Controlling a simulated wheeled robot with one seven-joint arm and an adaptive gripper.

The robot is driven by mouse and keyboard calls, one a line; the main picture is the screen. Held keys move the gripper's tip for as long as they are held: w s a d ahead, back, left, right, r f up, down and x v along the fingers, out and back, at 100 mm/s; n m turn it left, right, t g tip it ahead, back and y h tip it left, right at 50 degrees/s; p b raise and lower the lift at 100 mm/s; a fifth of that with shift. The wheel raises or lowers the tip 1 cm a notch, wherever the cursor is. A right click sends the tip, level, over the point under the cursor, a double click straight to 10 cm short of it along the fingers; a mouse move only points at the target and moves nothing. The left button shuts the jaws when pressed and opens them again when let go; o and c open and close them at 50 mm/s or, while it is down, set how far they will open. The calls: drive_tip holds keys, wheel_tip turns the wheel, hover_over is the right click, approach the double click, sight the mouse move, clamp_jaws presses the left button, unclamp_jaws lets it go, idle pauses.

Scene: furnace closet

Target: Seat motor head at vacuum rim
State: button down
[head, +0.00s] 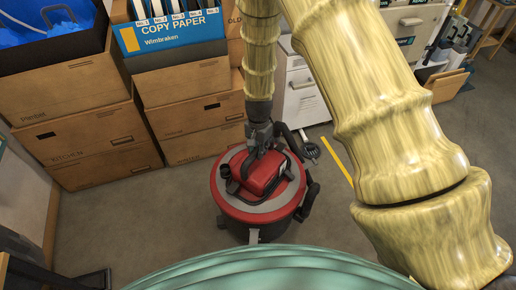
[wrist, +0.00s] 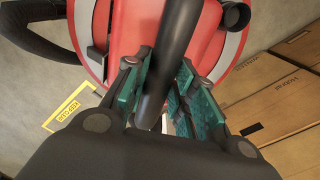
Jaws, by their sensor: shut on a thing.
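The vacuum's motor head (head: 262,178) is a red round lid with a grey ring and a raised red housing. My gripper (head: 262,148) comes down from above onto the head's handle. In the wrist view the green-padded fingers of my gripper (wrist: 160,95) are on both sides of the black handle (wrist: 172,60), shut on it. The red motor head (wrist: 128,25) fills the view beneath. The drum rim is mostly hidden there.
Stacked cardboard boxes (head: 85,140) stand behind and left of the vacuum. A white cabinet (head: 303,95) stands behind it. A black hose (wrist: 35,30) lies beside the vacuum. A yellow floor line (head: 338,160) runs to the right, with open grey floor around.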

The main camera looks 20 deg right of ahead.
drive_tip(key=shift+f+b, duration=0.35)
drive_tip(key=shift+f, duration=0.5)
idle(0.4)
drive_tip(key=c, duration=1.1)
unclamp_jaws()
drive_tip(key=shift+f, duration=0.1)
drive_tip(key=shift+s+r+p, duration=0.1)
drive_tip(key=shift+r+p, duration=3)
drive_tip(key=shift+r, duration=1)
